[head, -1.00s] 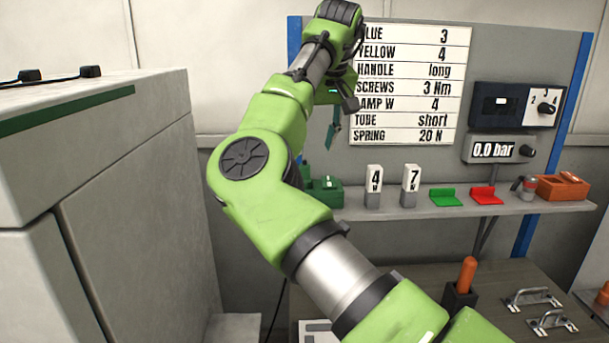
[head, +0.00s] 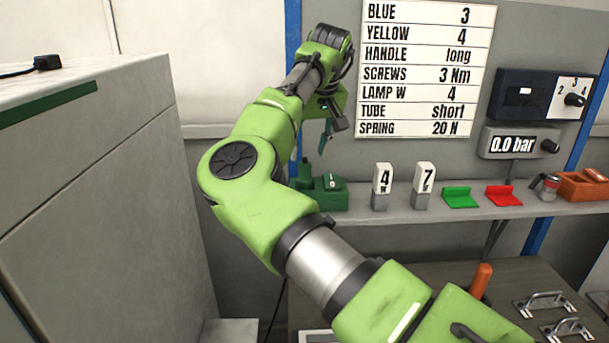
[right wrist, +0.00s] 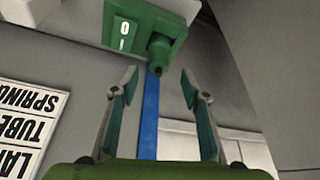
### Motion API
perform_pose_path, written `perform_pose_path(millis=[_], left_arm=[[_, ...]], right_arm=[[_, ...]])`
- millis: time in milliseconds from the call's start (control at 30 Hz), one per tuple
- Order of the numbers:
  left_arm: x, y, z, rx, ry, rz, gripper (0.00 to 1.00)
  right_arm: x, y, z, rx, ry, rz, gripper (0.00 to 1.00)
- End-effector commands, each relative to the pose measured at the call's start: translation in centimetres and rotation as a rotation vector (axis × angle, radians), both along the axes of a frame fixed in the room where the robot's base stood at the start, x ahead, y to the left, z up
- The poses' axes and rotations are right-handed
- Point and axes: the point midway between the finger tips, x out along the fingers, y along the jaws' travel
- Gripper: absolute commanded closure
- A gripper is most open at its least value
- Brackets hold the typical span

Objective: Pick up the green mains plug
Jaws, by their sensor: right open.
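The green mains plug (right wrist: 160,52) shows in the right wrist view as a dark green, rounded piece on the green switch box (right wrist: 112,22), beside its white 0/I switch. In the head view the plug (head: 304,172) stands at the left end of the green box (head: 331,194) on the shelf, partly hidden by my arm. My right gripper (right wrist: 158,82) is open and empty. Its two fingertips are apart, on either side of the line to the plug, with the plug just beyond them. In the head view the right gripper (head: 325,138) hangs above the box.
The shelf (head: 400,215) also carries two number blocks, a green and a red holder, and an orange box (head: 583,186). A text board (head: 427,70) stands behind. A large grey cabinet (head: 100,190) fills the left. A blue post (right wrist: 151,110) shows past the plug.

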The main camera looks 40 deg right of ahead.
Motion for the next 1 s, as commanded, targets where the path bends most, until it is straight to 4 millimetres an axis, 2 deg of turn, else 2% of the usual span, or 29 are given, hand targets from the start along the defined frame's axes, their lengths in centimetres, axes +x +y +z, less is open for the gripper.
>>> perform_pose_path(millis=[167,433,600,833,867,1000], left_arm=[[0.0,0.1,0.5,0.001,0.0,0.001,0.6],[1.6,-1.1,3.1,-0.014,-0.023,0.005,0.6],[1.6,-1.1,3.6,-0.015,-0.023,0.005,0.6],[1.4,-1.1,3.4,-0.013,-0.02,0.005,0.6],[1.4,-1.1,3.4,-0.013,-0.02,0.004,0.6],[1.2,-0.8,3.4,-0.01,-0.017,0.004,0.6]], right_arm=[[0.4,-0.2,-1.1,0.0,0.001,0.0,0.58],[1.9,-0.6,-3.8,0.003,0.003,-0.001,0.58],[2.5,-0.9,-5.5,0.002,0.0,-0.001,0.58],[2.6,-0.9,-5.9,0.0,0.0,-0.001,0.58],[2.6,-0.9,-5.8,0.0,0.0,-0.001,0.63],[2.6,-0.9,-5.8,0.0,0.0,-0.001,1.0]])
